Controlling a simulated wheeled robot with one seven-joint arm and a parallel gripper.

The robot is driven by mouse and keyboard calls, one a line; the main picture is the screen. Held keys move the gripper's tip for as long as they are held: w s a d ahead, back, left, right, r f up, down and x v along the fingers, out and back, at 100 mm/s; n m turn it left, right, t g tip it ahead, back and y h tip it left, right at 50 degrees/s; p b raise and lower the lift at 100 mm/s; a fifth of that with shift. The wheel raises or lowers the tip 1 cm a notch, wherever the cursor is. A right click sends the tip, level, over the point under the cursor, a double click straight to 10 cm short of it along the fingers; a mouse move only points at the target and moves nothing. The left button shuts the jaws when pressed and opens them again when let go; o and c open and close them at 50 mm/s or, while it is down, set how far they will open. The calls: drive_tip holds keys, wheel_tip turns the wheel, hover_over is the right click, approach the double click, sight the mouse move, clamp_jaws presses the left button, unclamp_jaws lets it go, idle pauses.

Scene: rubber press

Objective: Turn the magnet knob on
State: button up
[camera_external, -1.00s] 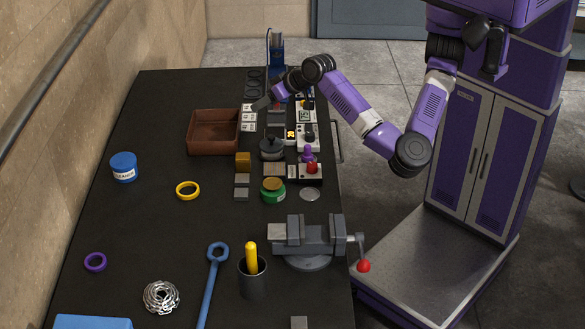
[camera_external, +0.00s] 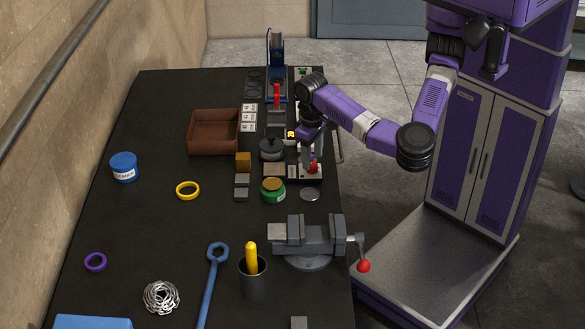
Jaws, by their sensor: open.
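My gripper (camera_external: 312,162) points down over the strip of controls along the table's right edge. Its jaws are open, with the fingertips close to the red knob (camera_external: 313,169) on a small control box (camera_external: 307,179). I cannot tell whether they touch it. The purple knob beside the red one and a dark knob on a white panel farther back are mostly hidden by my gripper and wrist. No label can be read here, so I cannot tell which knob is the magnet knob.
A grey vise (camera_external: 308,236) stands nearer. A dark round pot (camera_external: 271,150) and a brown tray (camera_external: 214,131) are to the left.

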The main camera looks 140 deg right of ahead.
sight(312, 167)
drive_tip(key=shift+s+f, duration=0.1)
drive_tip(key=shift+f, duration=1.25)
clamp_jaws()
